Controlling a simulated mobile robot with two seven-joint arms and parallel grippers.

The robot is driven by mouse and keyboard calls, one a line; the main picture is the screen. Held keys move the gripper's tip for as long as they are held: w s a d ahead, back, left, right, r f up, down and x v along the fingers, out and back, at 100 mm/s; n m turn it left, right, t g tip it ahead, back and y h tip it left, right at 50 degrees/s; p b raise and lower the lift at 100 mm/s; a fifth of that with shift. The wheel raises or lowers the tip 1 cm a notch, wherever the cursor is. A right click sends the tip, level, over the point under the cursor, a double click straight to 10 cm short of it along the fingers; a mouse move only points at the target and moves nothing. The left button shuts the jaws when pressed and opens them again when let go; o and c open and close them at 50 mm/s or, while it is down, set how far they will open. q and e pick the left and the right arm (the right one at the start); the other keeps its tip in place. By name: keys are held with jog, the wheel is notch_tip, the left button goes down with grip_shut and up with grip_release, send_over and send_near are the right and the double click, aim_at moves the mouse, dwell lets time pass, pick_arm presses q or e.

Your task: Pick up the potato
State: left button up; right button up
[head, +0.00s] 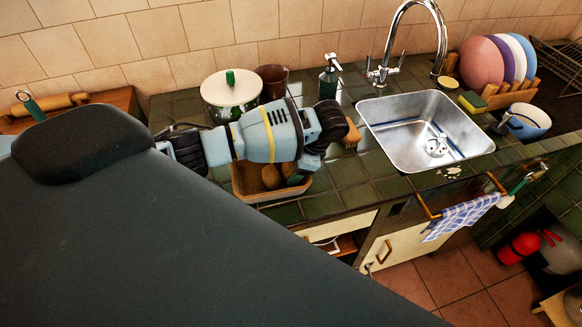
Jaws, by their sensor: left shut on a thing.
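Brown potatoes (271,177) lie in a shallow wooden box (262,197) on the green tiled counter, left of the sink. My left arm reaches in from the left over this box. My left gripper (306,166) is at the box's right side, pointing down, and is shut on a potato. The wrist and forearm cover most of the fingers and the back of the box, so the hold itself is largely hidden. I cannot tell whether the held potato is clear of the box. My right gripper is not in view.
A steel sink (397,130) with a tall tap is on the right. Plates (482,63) and a blue-white cup (528,121) are farther right.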

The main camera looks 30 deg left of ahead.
pick_arm(q)
notch_tip(320, 180, up, 8)
jog(key=shift+w+a+r+p, duration=0.1)
jog(key=shift+w+p, duration=0.05)
jog(key=shift+p, duration=0.8)
jog(key=shift+r, duration=0.75)
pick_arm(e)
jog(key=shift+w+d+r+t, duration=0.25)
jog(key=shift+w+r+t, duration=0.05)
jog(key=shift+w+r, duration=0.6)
